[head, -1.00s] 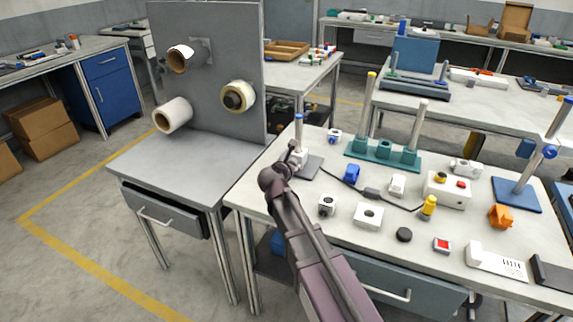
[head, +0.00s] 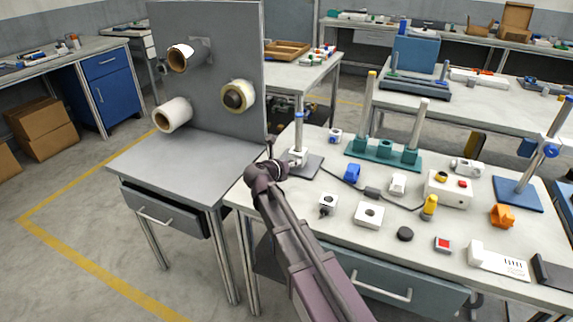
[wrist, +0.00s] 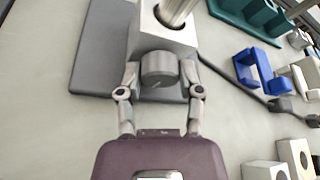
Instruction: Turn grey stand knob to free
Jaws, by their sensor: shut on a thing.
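The grey stand has a flat dark grey base (head: 311,166), an upright post with a blue top (head: 299,122) and a pale block (head: 298,157) around the post. In the wrist view the block (wrist: 165,38) has a round grey knob (wrist: 158,68) on its near side, with a small mark on its face. My gripper (wrist: 159,76) has its two fingers on either side of the knob, shut on it. In the head view my gripper (head: 278,165) is at the left side of the stand, and my wrist hides the knob there.
A teal stand with two posts (head: 385,150) is behind to the right. A blue clip (head: 352,173), a black cable (head: 330,174) and white blocks (head: 369,215) lie nearby. A grey panel with reels (head: 225,40) stands at the left.

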